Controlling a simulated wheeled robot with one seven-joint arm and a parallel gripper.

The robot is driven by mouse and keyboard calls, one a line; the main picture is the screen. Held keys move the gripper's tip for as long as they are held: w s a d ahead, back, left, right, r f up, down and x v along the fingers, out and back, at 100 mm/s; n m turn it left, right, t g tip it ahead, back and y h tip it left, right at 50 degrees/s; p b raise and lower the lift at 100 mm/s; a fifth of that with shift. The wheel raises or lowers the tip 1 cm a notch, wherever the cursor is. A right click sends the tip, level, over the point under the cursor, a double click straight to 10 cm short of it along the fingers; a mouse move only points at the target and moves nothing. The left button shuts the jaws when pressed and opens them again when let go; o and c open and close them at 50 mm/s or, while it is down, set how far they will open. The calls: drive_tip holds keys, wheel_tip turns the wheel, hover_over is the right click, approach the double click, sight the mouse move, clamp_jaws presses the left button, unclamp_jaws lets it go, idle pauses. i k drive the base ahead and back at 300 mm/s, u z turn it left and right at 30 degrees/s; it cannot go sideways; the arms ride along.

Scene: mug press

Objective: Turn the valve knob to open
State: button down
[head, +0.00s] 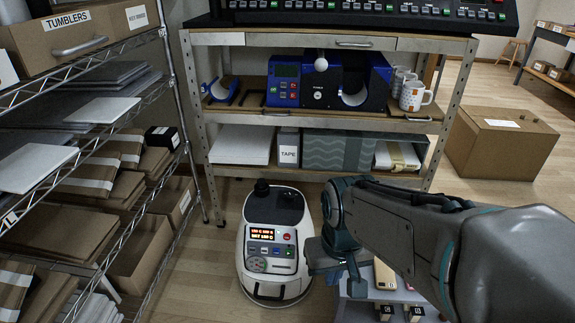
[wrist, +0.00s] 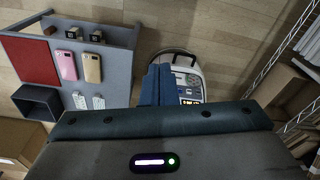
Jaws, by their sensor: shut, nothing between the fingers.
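No part is clearly recognisable as a valve knob. A white floor machine (head: 274,245) stands on the wood floor with a lit display, coloured buttons and a round grey dial. A black knob-like cap (head: 262,187) rises at its top back left; I cannot tell if it is the valve. The machine also shows in the wrist view (wrist: 188,80), partly behind my fingers. My gripper (wrist: 157,84) is shut and empty. In the head view my gripper (head: 328,262) hangs just right of the machine, apparently apart from it.
A blue mug press (head: 325,82) and mugs (head: 413,97) sit on the bench shelf behind. A wire rack (head: 95,150) with boxes stands left. A low grey table (wrist: 110,75) with phones is beside my gripper. A cardboard box (head: 500,140) is at right.

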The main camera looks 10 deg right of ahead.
sight(290, 196)
drive_tip(key=z, duration=0.55)
drive_tip(key=k, duration=1.25)
drive_tip(key=z, duration=0.1)
drive_tip(key=i, duration=0.3)
drive_tip(key=u, duration=0.95)
drive_tip(key=i, duration=1.7)
drive_tip(key=z, duration=0.8)
